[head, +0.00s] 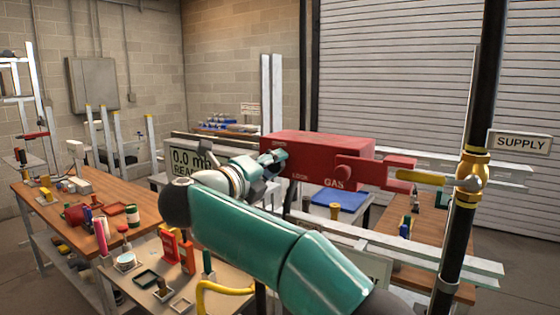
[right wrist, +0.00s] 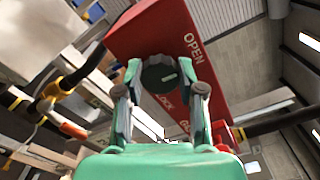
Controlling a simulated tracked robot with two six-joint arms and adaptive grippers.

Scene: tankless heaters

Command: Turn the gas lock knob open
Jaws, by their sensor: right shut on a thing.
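The gas lock box (head: 315,152) is a red case marked GAS and LOCK, in the middle of the head view. In the right wrist view the red box (right wrist: 155,32) shows the words OPEN, LOCK and part of GAS. The dark round knob (right wrist: 159,75) has a pale mark on its face. My right gripper (right wrist: 159,72) is shut on the knob, with one finger on each side of it. In the head view my right gripper (head: 272,160) is at the left part of the box and hides the knob. My left gripper is not in view.
A yellow valve handle (head: 421,177) sits right of the box, by a black pipe (head: 483,90) with a SUPPLY sign (head: 521,142). A wooden bench (head: 60,205) with several tools is at left.

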